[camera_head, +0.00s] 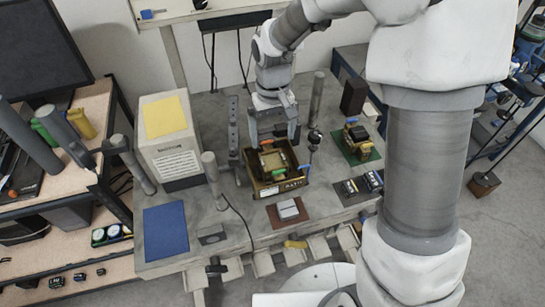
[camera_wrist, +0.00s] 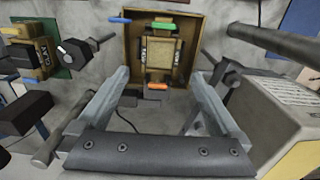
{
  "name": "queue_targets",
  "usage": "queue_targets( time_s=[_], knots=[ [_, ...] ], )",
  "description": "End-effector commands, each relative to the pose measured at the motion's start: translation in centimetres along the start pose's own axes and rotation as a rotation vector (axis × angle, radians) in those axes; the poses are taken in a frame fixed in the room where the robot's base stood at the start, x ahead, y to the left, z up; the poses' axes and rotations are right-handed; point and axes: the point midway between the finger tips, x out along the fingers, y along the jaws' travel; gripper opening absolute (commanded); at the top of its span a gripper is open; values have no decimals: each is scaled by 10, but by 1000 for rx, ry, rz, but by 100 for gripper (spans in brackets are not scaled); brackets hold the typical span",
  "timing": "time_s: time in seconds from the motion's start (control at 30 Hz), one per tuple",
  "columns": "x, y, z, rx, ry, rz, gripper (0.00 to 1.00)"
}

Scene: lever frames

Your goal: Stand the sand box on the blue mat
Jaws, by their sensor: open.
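The sand-coloured box (camera_head: 271,161) is inside a brown open tray (camera_head: 290,187) near the middle of the bench; in the wrist view the box (camera_wrist: 158,50) shows dark labels at its sides. My gripper (camera_head: 274,142) is above the tray, fingers apart. In the wrist view its open fingertips (camera_wrist: 160,76) reach to either side of the box's near end; nothing is held. I cannot tell the height gap. The blue mat (camera_head: 165,231) lies bare at the bench's front left; a blue patch, likely the mat, shows at the wrist view's upper right (camera_wrist: 300,18).
A brown mat (camera_head: 274,219) and a green mat (camera_head: 375,156) hold other items.

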Motion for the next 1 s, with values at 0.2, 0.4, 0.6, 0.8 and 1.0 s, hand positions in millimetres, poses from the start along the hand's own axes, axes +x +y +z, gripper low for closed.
queue_targets(
  time_s=[0.2,0.4,0.6,0.8,1.0],
  knots=[
    [10,0,0,0,0,0,100],
    [30,0,0,0,1,0,100],
    [55,0,0,0,-1,0,100],
    [79,0,0,0,1,0,100],
    [101,0,0,0,0,0,100]
  ],
)
